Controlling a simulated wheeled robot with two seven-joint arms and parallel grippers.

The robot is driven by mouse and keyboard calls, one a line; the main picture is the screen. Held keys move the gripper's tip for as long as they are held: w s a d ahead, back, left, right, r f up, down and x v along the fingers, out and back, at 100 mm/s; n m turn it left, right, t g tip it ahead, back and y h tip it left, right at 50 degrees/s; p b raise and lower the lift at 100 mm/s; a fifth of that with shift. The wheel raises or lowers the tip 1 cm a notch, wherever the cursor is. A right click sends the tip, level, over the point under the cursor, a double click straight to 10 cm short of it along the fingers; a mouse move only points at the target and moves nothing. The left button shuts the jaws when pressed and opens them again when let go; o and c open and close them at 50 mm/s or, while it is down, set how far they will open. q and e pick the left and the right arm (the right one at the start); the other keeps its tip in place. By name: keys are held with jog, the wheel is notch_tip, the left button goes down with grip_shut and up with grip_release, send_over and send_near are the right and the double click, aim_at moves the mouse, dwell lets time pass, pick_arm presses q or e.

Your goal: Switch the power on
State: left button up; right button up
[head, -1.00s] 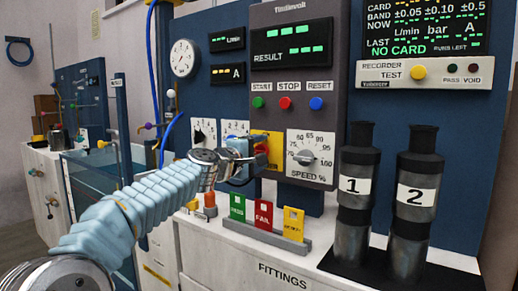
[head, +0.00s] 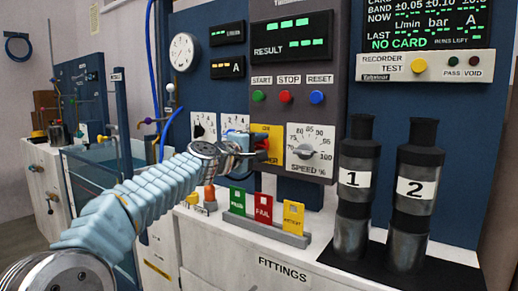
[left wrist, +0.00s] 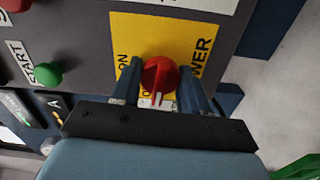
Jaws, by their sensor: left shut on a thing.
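The power switch is a red rotary knob (left wrist: 160,78) on a yellow plate (left wrist: 138,32) marked POWER and ON in the left wrist view. My left gripper (left wrist: 162,88) has one finger on each side of the knob and is shut on it. In the head view the yellow plate (head: 275,136) shows low on the grey control panel (head: 292,95), and my left gripper (head: 258,146) reaches it from the left, mostly hiding the knob. My right gripper is not in view.
The speed dial (head: 306,151) sits just right of the switch. START (head: 258,96), STOP (head: 286,97) and RESET (head: 317,97) buttons are above. Coloured cards (head: 264,208) stand in a rack below. Two dark cylinders (head: 353,190) (head: 415,190) stand at the right.

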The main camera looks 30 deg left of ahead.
pick_arm(q)
jog(key=m+b, duration=0.2)
jog(key=m, duration=0.3)
jog(key=shift+f+b, duration=0.2)
jog(key=shift+b, duration=0.2)
jog(key=m+b, duration=0.3)
jog(key=m, duration=0.2)
jog(key=m+b, duration=0.1)
jog(key=m, duration=0.2)
jog(key=shift+m+b, duration=0.4)
jog(key=shift+r+m+b, duration=0.1)
jog(key=shift+m+b, duration=0.45)
jog(key=shift+m, duration=1.05)
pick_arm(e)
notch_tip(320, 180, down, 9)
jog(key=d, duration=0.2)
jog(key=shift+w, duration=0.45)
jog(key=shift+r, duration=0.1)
pick_arm(q)
jog(key=o, duration=1.1)
jog(key=shift+c, duration=0.2)
jog(key=shift+s, duration=0.1)
